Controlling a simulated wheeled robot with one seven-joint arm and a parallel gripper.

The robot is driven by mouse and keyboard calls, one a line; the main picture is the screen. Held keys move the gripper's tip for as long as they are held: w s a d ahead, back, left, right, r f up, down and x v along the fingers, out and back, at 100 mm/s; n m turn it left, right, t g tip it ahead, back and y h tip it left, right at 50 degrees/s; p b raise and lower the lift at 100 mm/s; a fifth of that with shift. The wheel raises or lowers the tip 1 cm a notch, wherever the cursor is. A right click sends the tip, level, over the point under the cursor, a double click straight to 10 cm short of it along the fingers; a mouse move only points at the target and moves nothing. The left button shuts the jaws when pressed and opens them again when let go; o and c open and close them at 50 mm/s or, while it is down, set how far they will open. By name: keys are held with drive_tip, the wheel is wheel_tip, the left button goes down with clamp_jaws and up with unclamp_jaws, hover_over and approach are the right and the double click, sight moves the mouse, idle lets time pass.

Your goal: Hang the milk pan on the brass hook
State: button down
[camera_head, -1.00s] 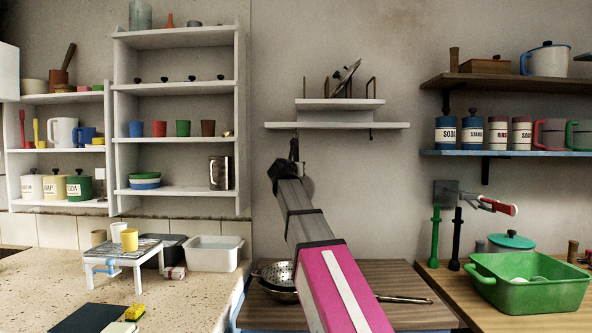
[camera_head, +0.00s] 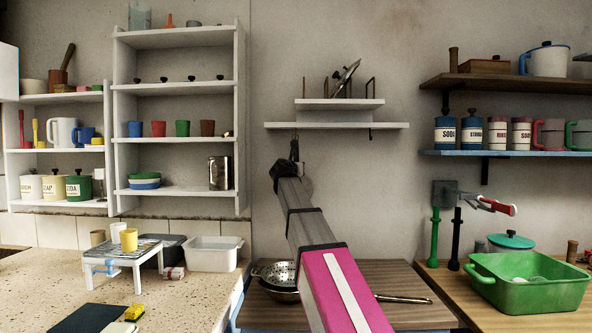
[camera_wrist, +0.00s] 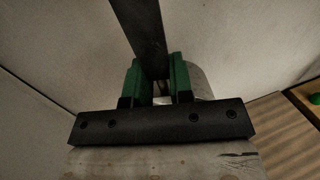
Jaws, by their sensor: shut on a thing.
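My gripper (camera_wrist: 157,85) is in the wrist view, its green fingers shut on a dark flat handle (camera_wrist: 145,35). I take this as the milk pan's handle. A pale rounded edge (camera_wrist: 203,83) behind the fingers may be the pan's body. In the head view the dark handle (camera_head: 294,150) stands nearly upright at the far end of my arm, just under the small white wall shelf. My arm hides most of the pan. A small hook (camera_head: 371,137) hangs under the shelf's right part. Another small fitting shows at the handle's top; I cannot tell whether they touch.
The small white shelf (camera_head: 390,125) carries an upright rack with a lid. Below, a colander (camera_head: 272,270) sits on the wooden top. A wall tap (camera_head: 490,203) and a green basin (camera_head: 530,297) are at right. The wall right of my arm is clear.

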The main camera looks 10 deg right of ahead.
drive_tip(key=shift+w+d, duration=0.15)
drive_tip(key=shift+w, duration=0.8)
drive_tip(key=shift+w+d+f, duration=0.1)
drive_tip(key=shift+w+f, duration=0.4)
drive_tip(key=shift+f, duration=0.15)
drive_tip(key=shift+c, duration=1.6)
unclamp_jaws()
drive_tip(key=shift+s, duration=0.15)
drive_tip(key=v, duration=0.6)
drive_tip(key=shift+s+a, duration=0.25)
drive_tip(key=shift+s, duration=0.05)
drive_tip(key=shift+s, duration=0.1)
